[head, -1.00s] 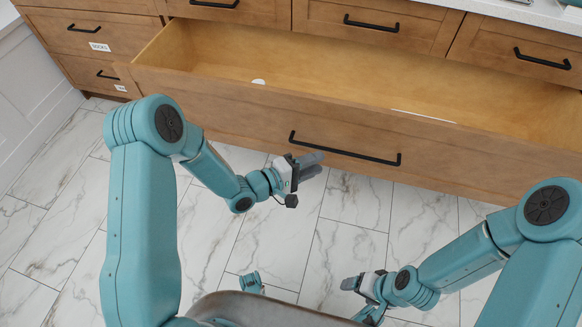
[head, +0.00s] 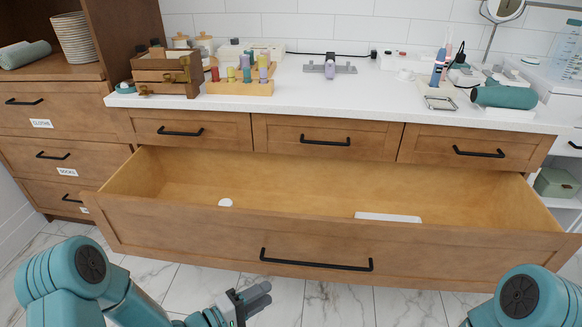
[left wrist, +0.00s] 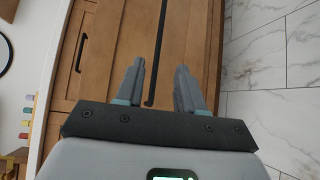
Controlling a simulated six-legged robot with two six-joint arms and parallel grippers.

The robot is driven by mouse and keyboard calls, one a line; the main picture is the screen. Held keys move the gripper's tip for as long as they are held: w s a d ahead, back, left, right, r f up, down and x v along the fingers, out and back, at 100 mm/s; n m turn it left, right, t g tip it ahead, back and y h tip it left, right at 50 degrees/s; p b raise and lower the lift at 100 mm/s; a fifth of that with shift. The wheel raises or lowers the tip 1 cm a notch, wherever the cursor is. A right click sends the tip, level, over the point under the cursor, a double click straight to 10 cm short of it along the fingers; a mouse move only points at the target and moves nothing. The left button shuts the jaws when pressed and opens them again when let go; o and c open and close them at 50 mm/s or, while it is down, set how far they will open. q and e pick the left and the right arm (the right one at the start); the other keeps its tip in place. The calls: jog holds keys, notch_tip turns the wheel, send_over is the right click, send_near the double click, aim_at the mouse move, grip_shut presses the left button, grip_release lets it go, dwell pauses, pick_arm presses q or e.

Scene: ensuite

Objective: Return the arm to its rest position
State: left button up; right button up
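My left gripper (head: 258,301) is low in the head view, in front of the open drawer and below its black handle (head: 316,260). In the left wrist view the left gripper (left wrist: 160,85) has its two fingers apart with nothing held between them. A drawer front and a black bar handle (left wrist: 158,50) show beyond the fingers. My right arm (head: 520,296) shows only as a joint at the lower right of the head view. Its gripper is outside the frame.
The wide wooden drawer (head: 200,222) is pulled out and holds a small white round item (head: 226,202) and a flat white item (head: 388,217). The white counter (head: 330,98) behind bears spools, a wooden box and toiletries. Marble floor (head: 330,303) shows below the drawer.

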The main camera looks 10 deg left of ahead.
pick_arm(q)
jog(key=s+d+f+g+y, duration=0.3)
jog(key=s+d+f, duration=0.1)
jog(key=d+f, duration=0.15)
jog(key=s+a+f+m+g+y, duration=0.2)
jog(key=s+f+m+g, duration=0.25)
jog(key=s, duration=0.35)
jog(key=s+a+f+m+g+y, duration=0.3)
jog(key=s+f+m+g, duration=0.15)
jog(key=s, duration=0.25)
notch_tip(320, 180, up, 25)
jog(key=p, duration=2.5)
jog(key=shift+t, duration=0.4)
jog(key=shift+d, duration=0.1)
